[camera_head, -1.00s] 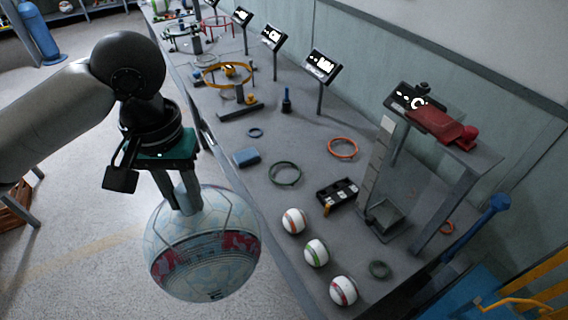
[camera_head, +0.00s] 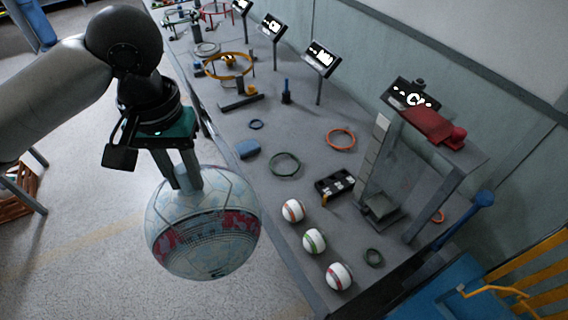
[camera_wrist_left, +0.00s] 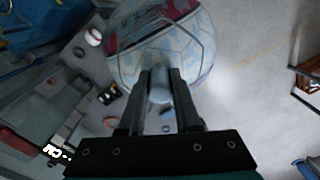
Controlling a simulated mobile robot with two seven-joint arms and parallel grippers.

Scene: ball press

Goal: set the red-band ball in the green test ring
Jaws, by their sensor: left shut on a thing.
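The big pale ball with a red band (camera_head: 203,215) hangs below my left gripper (camera_head: 187,180), off the table's left side and over the floor. The gripper's fingers are shut on a stub at its top. In the left wrist view the ball (camera_wrist_left: 195,45) shows beyond the fingers (camera_wrist_left: 160,90). A flat dark green ring (camera_head: 285,164) lies on the table, right of the ball. Raised ring stands are farther back: one yellow (camera_head: 229,65), one red (camera_head: 216,12). My right gripper is out of view.
Three small banded balls (camera_head: 314,241) sit near the table's front-left edge. A grey press frame with a red top part (camera_head: 432,126) stands at right. A black tray (camera_head: 335,184), an orange ring (camera_head: 341,139) and sign screens (camera_head: 322,59) are on the table (camera_head: 275,135).

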